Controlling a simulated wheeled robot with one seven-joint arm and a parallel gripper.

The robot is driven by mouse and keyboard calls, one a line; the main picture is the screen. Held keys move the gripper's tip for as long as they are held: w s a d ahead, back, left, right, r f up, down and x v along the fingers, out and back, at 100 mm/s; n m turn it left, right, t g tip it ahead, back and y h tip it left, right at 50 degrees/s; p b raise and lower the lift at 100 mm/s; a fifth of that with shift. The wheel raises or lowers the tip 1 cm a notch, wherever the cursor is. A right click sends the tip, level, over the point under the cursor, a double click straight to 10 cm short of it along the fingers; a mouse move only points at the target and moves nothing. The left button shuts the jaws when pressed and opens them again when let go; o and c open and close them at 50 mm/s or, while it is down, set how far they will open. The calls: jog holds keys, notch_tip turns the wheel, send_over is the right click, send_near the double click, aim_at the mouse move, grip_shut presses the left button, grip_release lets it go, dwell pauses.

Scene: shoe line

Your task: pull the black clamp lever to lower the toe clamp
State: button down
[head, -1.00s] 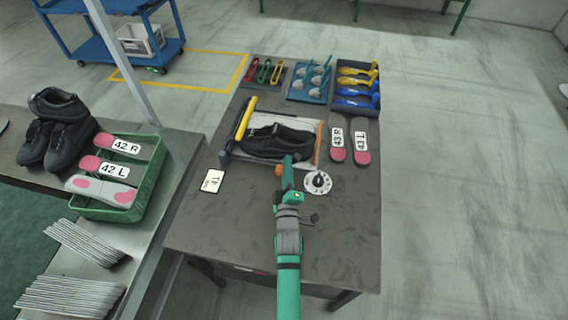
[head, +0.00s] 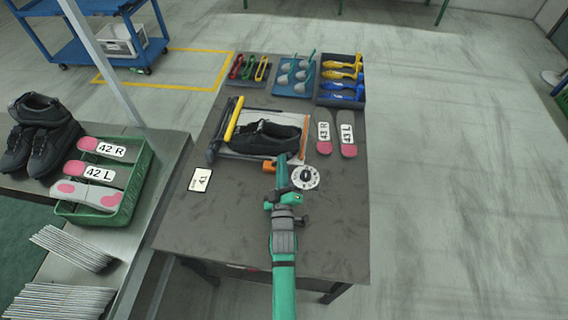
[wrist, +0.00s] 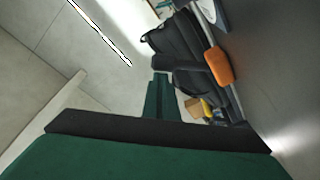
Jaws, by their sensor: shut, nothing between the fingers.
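A black shoe (head: 264,138) lies in the fixture on the grey table; it also shows in the wrist view (wrist: 178,45). A yellow bar (head: 234,118) runs along the fixture's left side, with a dark bar-like part (head: 213,148) beside it. I cannot tell for sure whether this dark part is the clamp lever, and I cannot make out the toe clamp. An orange knob (head: 269,166) sits at the fixture's front edge, also in the wrist view (wrist: 218,65). My gripper (head: 282,158) is shut and empty, just right of the knob near the shoe; its fingers show in the wrist view (wrist: 160,78).
A white dial (head: 306,178) lies right of my gripper. Insoles marked 43 (head: 324,140) lie right of the shoe. A card marked 41 (head: 200,180) lies front left. Tool trays (head: 318,98) line the table's back. The table front (head: 210,230) is clear.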

jog(key=shift+d+f, duration=0.1)
dwell(0.3)
jog(key=s+a+r, duration=0.1)
jog(key=s+a, duration=0.1)
jog(key=s, duration=0.9)
jog(key=shift+s, duration=0.25)
dwell(0.6)
dwell(0.4)
